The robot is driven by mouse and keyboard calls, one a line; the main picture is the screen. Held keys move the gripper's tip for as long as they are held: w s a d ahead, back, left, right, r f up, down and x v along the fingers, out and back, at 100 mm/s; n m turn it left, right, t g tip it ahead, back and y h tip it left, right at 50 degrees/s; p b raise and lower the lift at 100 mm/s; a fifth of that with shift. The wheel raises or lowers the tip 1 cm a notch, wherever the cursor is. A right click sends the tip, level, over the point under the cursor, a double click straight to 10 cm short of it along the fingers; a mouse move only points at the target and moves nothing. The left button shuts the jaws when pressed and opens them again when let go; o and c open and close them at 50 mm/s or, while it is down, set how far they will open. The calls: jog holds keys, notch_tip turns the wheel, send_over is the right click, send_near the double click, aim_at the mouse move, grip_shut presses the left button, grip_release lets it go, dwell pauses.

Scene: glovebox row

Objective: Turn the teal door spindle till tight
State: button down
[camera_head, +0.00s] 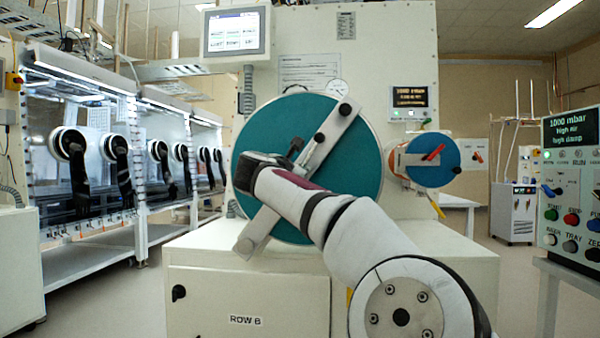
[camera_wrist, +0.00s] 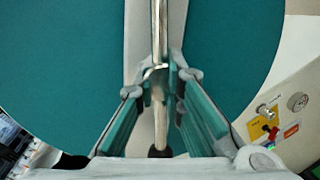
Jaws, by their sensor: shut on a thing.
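The large round teal door (camera_head: 350,180) fills the middle of the head view and is closed against the white chamber front. A pale grey bar (camera_head: 330,132) crosses it on a diagonal, from upper right to lower left. In the wrist view, a thin metal spindle rod (camera_wrist: 159,25) runs down the picture in front of the bar and ends in a black knob (camera_wrist: 160,152). My gripper (camera_wrist: 160,78) is shut on this rod, one finger on each side. In the head view, my wrist hides the door's centre and the grip.
A smaller blue round door (camera_head: 432,160) with a red handle is on the right. A control panel (camera_head: 575,200) with coloured buttons stands at the far right. Glovebox windows with black gloves line the left.

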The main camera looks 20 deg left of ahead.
jog(key=c, duration=1.7)
grip_release()
jog(key=shift+o, duration=0.2)
jog(key=s, duration=1.2)
